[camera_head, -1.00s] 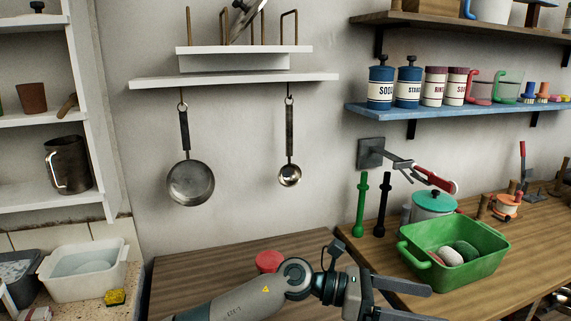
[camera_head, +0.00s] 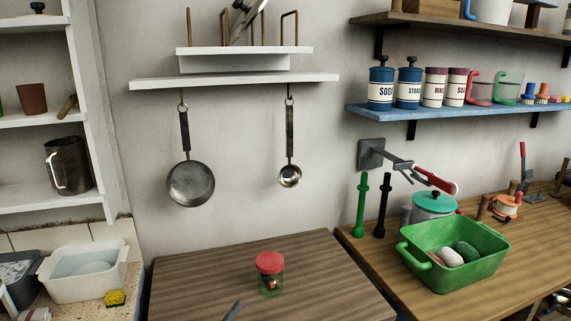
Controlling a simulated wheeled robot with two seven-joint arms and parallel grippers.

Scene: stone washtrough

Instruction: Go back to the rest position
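A single dark fingertip, apparently of my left gripper (camera_head: 233,311), shows at the bottom edge of the head view. The rest of that gripper is out of frame, so its opening cannot be judged. The fingertip is in front of and apart from a clear jar with a red lid (camera_head: 270,273), which stands upright on the wooden table (camera_head: 200,275). Small dark and red items show inside the jar. My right gripper is not in view.
On the right counter stand a green bin (camera_head: 455,270) with stones in it, a teal-lidded pot (camera_head: 433,206) and green and black posts. A white basin (camera_head: 83,270) and yellow sponge (camera_head: 115,298) are at left. A pan (camera_head: 190,184) and ladle (camera_head: 289,176) hang above the table.

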